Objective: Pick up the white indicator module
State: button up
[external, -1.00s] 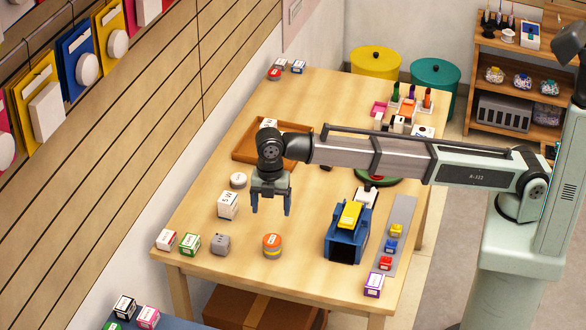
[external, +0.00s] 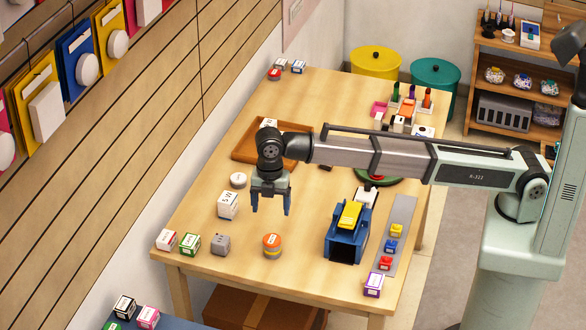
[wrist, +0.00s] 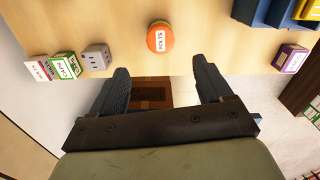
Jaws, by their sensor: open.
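Several white pieces show in the external view, and I cannot tell for certain which is the indicator module. A white box with dark markings (external: 228,205) stands left of my gripper (external: 270,207). A round white piece (external: 238,180) lies just behind that box. Another white piece (external: 366,196) is behind the blue holder, and one more (external: 268,123) is at the brown tray, partly hidden by my arm. My gripper points down above the table, open with nothing between its fingers. In the wrist view, none of these white pieces shows clearly between the fingers (wrist: 160,76).
An orange-topped round piece (external: 272,246) stands in front of my gripper. A blue holder with a yellow top (external: 346,238) and a grey strip of coloured blocks (external: 402,215) are to the right. Small boxes, including a grey one (external: 220,244), line the front left. The brown tray (external: 240,152) lies behind.

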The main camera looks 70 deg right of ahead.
jog(key=w+d+m, duration=0.2)
jog(key=w+d, duration=0.1)
jog(key=d, duration=1)
jog(key=w+d+m, duration=0.2)
jog(key=d, duration=1.1)
jog(key=s+d+m, duration=0.2)
jog(key=s+d, duration=0.2)
jog(key=d, duration=1.1)
jog(key=shift+n, duration=0.9)
jog(key=s+f, duration=0.1)
jog(key=f, duration=0.2)
jog(key=s+f, duration=0.2)
jog(key=f, duration=0.1)
jog(key=s+d+f, duration=0.1)
jog(key=f, duration=0.3)
jog(key=shift+s, duration=0.25)
jog(key=shift+s+a+f, duration=0.1)
jog(key=shift+s+f, duration=0.05)
jog(key=shift+f, duration=1.15)
jog(key=shift+s+f, duration=0.15)
jog(key=shift+f, duration=1.15)
jog(key=c, duration=1)
